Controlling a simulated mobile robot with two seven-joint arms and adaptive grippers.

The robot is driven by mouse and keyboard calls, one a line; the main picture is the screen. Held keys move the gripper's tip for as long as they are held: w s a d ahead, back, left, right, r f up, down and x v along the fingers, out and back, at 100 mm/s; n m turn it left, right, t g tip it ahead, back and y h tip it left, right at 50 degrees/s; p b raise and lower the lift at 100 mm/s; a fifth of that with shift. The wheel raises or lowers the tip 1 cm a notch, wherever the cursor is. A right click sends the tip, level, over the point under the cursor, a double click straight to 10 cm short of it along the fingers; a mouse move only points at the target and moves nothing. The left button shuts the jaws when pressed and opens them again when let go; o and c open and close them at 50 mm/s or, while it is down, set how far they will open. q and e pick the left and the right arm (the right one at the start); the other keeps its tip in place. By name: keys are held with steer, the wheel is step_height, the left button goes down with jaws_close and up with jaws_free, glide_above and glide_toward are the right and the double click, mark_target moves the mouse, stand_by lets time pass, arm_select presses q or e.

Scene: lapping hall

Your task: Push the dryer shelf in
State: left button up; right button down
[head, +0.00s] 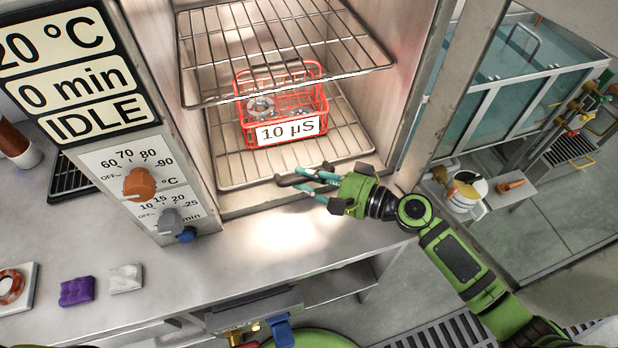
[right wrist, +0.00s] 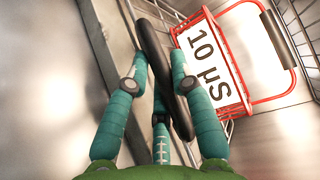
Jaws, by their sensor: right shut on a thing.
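The dryer shelf (head: 237,170) is the lower wire rack in the open drying chamber. A red wire basket (head: 312,97) labelled "10 µS" stands on it with ring-shaped parts inside; the basket also shows in the right wrist view (right wrist: 235,95). My right gripper (head: 312,183) is at the shelf's front edge, its teal fingers shut on a black bar handle (right wrist: 152,50). In the head view the handle (head: 284,181) is partly hidden by the fingers. In the right wrist view the gripper (right wrist: 160,95) has fingers on both sides of the bar. My left gripper is not in view.
An upper wire rack (head: 275,45) is above the basket. The control panel (head: 140,180) left of the chamber reads 20 °C, 0 min, IDLE. The bench (head: 225,265) in front is clear; a purple block (head: 77,291) and a grey block (head: 126,278) lie at its left.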

mark_target(302, 162)
steer(key=w+b, duration=0.1)
steer(key=w, duration=0.1)
steer(key=w+a, duration=0.1)
steer(key=w, duration=0.1)
steer(key=shift+w+a+b, duration=0.15)
steer(key=shift+a+b, duration=0.05)
steer(key=shift+b, duration=0.15)
steer(key=shift+r, duration=0.1)
steer(key=c, duration=1.1)
jaws_free()
steer(key=shift+o, duration=0.3)
steer(key=shift+w, duration=0.15)
